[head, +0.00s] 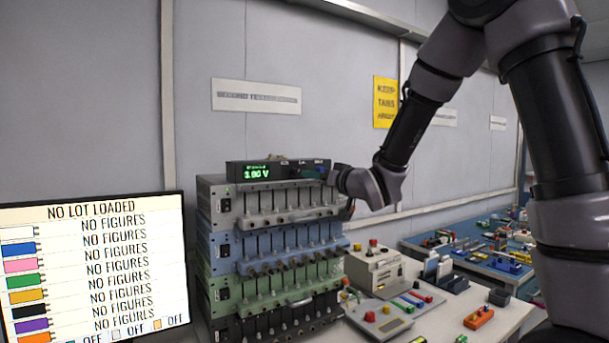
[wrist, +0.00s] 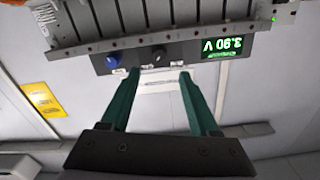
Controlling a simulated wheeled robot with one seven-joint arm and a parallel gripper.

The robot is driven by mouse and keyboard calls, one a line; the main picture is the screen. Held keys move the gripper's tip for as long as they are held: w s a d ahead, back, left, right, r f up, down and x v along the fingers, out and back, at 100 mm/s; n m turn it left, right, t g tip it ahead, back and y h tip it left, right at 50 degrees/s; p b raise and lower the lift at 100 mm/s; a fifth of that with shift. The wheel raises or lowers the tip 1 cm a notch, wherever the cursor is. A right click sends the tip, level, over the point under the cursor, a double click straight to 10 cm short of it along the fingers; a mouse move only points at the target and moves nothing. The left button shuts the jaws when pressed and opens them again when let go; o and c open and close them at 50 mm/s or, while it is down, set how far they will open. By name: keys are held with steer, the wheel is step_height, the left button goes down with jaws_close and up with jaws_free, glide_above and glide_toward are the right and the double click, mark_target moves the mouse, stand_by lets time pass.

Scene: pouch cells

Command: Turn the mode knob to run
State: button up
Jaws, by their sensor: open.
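A dark meter box (head: 250,173) sits on top of the stacked rack, its green display reading about 3.90 V. The wrist view shows its front panel (wrist: 185,52) upside down, with a black knob (wrist: 158,52) and a blue knob (wrist: 113,61) beside the display. The panel labels are too small to read, so I cannot tell which knob is the mode knob or its setting. My gripper (wrist: 158,73) is open and empty, its green fingers pointing toward the panel on either side of the black knob, seemingly short of it. In the head view my gripper (head: 312,173) hides the panel's right end.
Below the meter stand several coloured rack units (head: 275,240) with rows of slots. A monitor (head: 95,265) reading "NO LOT LOADED" stands at left. A beige box with a red button (head: 373,265) and small trays occupy the bench at right. The wall behind is mostly bare.

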mark_target(298, 173)
steer(key=x, duration=0.9)
jaws_close()
